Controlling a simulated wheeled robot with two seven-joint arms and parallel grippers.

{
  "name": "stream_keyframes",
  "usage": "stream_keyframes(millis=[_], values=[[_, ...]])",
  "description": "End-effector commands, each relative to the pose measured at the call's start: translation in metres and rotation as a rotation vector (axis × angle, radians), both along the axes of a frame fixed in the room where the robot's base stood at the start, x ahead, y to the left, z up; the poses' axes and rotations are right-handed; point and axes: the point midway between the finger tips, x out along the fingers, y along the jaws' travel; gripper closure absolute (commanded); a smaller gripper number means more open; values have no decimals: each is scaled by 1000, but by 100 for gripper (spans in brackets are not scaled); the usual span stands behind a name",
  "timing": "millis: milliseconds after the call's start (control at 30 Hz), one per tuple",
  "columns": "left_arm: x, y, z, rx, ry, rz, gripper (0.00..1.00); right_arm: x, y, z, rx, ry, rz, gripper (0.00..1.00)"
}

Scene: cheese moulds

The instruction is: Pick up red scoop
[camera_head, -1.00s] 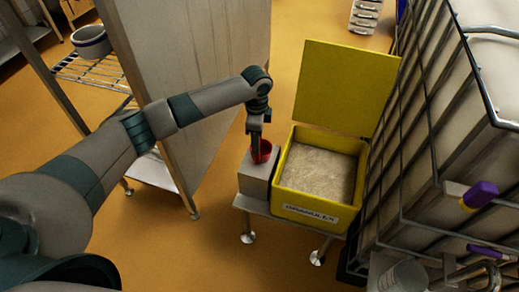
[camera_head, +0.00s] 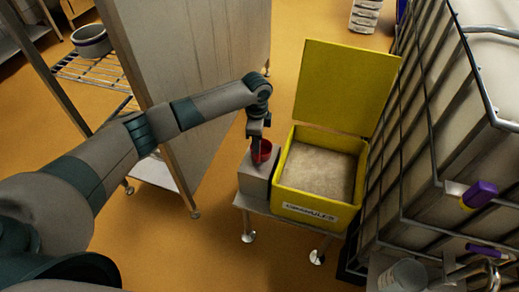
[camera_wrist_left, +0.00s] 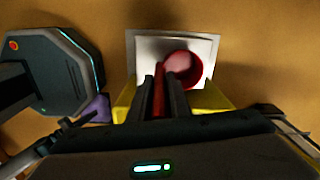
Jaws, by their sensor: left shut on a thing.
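The red scoop (camera_head: 264,152) is at the top of a small grey block (camera_head: 256,181) beside the yellow bin. In the left wrist view the scoop's round bowl (camera_wrist_left: 184,69) shows over the pale block top (camera_wrist_left: 141,52), and its red handle (camera_wrist_left: 159,99) runs between my fingers. My left gripper (camera_head: 255,151) points down and is shut on the scoop's handle. I cannot tell whether the scoop touches the block.
The yellow bin (camera_head: 306,210) of pale granules (camera_head: 321,171) stands right of the block, its lid (camera_head: 345,92) open. A caged white tank (camera_head: 455,110) stands at the right. A tall grey panel (camera_head: 195,75) stands behind my left arm. Orange floor is clear in front.

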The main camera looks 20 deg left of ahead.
Motion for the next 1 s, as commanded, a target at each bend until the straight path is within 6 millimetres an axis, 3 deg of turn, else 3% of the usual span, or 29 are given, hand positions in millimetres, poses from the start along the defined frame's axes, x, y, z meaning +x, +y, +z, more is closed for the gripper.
stream_keyframes(millis=[367, 600, 1000], values=[[1, 0, 9, -2, -2, 0, 100, -1, -2, -3, -4, 9, -1, 100], [2, 0, 40, -2, -4, -1, 100, -4, -5, -9, -12, 39, -6, 100], [37, -68, 84, -2, -2, -1, 100, -16, -23, -26, -49, 155, -20, 100]])
